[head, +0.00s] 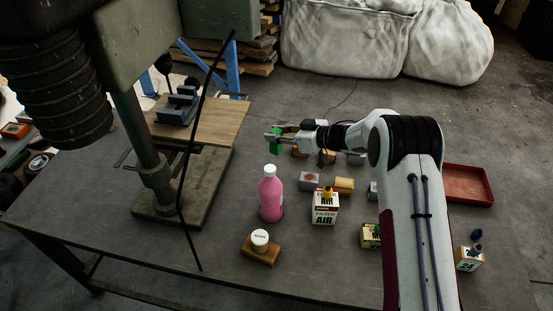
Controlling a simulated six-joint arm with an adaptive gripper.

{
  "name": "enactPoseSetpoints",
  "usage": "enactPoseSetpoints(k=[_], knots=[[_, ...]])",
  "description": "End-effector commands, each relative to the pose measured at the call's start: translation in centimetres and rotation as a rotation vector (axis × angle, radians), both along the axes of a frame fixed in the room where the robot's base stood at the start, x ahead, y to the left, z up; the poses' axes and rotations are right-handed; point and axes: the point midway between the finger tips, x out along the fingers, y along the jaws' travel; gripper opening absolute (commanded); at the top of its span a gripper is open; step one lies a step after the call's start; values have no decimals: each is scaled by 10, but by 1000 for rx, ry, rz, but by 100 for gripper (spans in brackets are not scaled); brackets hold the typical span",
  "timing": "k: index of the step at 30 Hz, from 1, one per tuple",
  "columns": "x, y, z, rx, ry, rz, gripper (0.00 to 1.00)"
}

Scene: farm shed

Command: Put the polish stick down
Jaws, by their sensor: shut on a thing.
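My gripper (272,142) is shut on a small green block, the polish stick (277,135). It holds the stick above the table (330,270), to the right of the drill press's wooden board. The height of the stick over the table is hard to tell from this one view. The fingers hide part of the stick.
A pink bottle (271,198), an air filter box (325,210), a grey block (309,180) and a yellow block (344,185) stand nearer. A white-lidded jar (260,239) sits on a wooden block (261,253). A red tray (468,170) lies right; a drill press (160,195) stands left.

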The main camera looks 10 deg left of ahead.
Motion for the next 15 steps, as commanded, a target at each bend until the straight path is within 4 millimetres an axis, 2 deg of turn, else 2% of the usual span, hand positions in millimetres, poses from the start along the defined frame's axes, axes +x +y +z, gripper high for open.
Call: enactPoseSetpoints(k=[9, 15], knots=[[0, 0, -41, 1, 2, -1, 0], [0, 0, -49, 1, -1, -1, 0]])
